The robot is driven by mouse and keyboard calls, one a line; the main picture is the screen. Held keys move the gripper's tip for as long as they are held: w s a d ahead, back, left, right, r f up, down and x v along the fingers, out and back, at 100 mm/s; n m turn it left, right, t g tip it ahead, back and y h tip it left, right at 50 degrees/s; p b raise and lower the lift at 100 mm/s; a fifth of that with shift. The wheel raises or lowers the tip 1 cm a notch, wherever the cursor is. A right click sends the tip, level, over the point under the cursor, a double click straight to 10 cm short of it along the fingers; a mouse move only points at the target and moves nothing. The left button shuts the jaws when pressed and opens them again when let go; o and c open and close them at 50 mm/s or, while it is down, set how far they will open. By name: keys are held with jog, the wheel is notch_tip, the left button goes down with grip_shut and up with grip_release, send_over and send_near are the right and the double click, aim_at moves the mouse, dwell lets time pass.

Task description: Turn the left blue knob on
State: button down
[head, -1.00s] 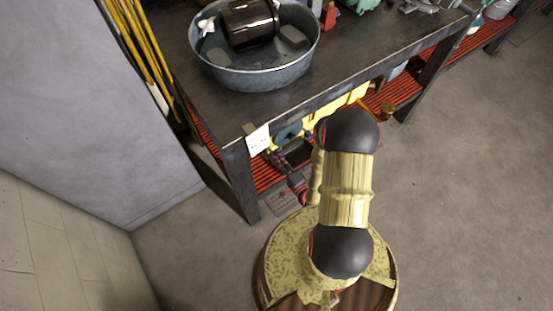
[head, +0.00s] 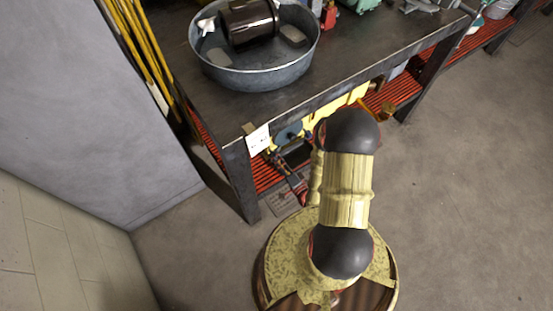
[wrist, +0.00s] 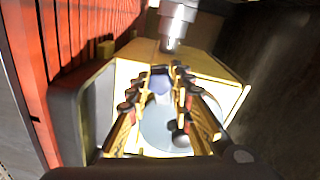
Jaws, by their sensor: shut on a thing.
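In the wrist view, my gripper (wrist: 167,77) points at a yellow machine (wrist: 215,90) with a pale round face. Its two fingers are closed in around a small blue knob (wrist: 160,86) and appear shut on it. A dark round knob-like part (wrist: 181,139) shows lower on the face, partly behind the right finger. I cannot tell the knob's turn angle. In the head view, the yellow machine (head: 325,118) sits under the workbench, with a blue-grey disc (head: 288,134) at its left end. My arm hides much of it.
The workbench (head: 350,75) overhangs the machine, with its leg (head: 240,180) close by on the left. A metal tub (head: 255,75) holding a dark motor stands on top. Red slatted shelving (wrist: 85,35) lies to the left in the wrist view. Open floor (head: 460,200) lies right.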

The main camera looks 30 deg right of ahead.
jog(key=shift+s+a+f+n, duration=0.15)
jog(key=shift+s+n, duration=0.05)
jog(key=shift+n, duration=0.3)
dwell(2.9)
jog(key=c, duration=1.9)
grip_release()
jog(key=o, duration=0.3)
jog(key=shift+w, duration=0.1)
jog(key=shift+o, duration=0.2)
jog(key=s, duration=0.7)
jog(key=shift+s+d, duration=0.2)
jog(key=shift+s, duration=0.05)
